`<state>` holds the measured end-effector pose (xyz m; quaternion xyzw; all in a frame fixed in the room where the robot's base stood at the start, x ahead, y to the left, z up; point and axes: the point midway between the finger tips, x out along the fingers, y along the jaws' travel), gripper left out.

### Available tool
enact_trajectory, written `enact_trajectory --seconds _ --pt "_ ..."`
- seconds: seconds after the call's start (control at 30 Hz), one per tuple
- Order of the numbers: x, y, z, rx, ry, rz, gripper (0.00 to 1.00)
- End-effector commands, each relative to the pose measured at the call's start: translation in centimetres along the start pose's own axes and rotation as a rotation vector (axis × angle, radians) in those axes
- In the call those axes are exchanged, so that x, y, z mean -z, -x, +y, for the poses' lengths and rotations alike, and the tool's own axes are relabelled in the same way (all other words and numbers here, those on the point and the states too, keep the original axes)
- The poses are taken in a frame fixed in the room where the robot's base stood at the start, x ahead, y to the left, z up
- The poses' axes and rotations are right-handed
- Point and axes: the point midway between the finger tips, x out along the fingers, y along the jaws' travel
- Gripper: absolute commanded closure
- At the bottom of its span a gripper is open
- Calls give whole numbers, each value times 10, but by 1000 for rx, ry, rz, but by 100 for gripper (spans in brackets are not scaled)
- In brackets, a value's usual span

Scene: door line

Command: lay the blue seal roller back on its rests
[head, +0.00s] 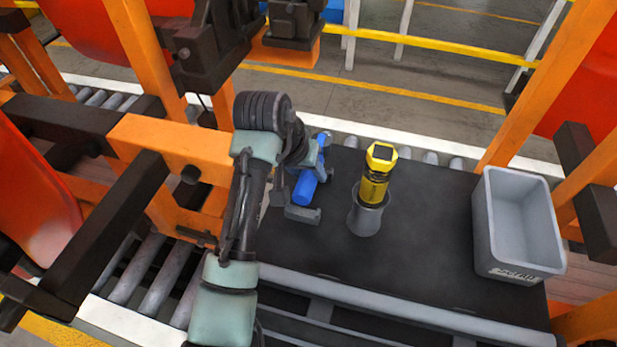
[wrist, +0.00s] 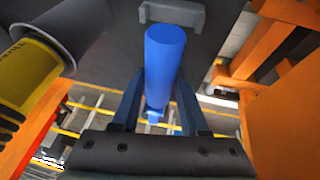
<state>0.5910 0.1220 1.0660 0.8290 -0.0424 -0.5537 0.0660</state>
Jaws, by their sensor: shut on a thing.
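The blue seal roller (head: 305,187) is at the left part of the dark work surface in the head view. In the wrist view the roller (wrist: 165,55) lies lengthwise between the two fingers. My gripper (wrist: 160,80) is shut on it. My arm and wrist hide part of the roller in the head view. A grey rest (head: 302,214) stands at the near end of the roller. In the wrist view a grey rest (wrist: 172,14) shows just beyond the roller's end. I cannot tell whether the roller touches it. The other rest is not clearly visible.
A yellow and black device (head: 376,175) stands in a grey cup (head: 366,216) right of the roller. A grey scrap bin (head: 516,225) is at the right end of the dark surface (head: 430,240). Orange frame parts (head: 170,140) stand close on the left.

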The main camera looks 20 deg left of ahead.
Motion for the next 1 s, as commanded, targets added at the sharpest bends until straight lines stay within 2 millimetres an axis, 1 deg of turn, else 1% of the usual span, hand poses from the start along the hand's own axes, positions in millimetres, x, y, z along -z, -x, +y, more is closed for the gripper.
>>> enact_trajectory --seconds 0.03,0.2,0.47,0.63,0.67,0.7,0.77,0.8,0.83,1.0 --pt "-4 -7 -1 0 2 -2 100" --pt "-9 -21 -4 0 1 0 100" --pt "-10 -24 -4 1 0 2 100" --pt "-12 -28 -5 0 0 2 100" --pt "-12 -28 -5 0 0 0 53" --pt "-12 -28 -5 1 0 0 46" --pt "-12 -28 -5 1 0 0 35" --pt "-12 -28 -5 1 0 0 28" --pt "-12 -28 -5 1 1 0 26" --pt "-12 -28 -5 1 1 0 26"
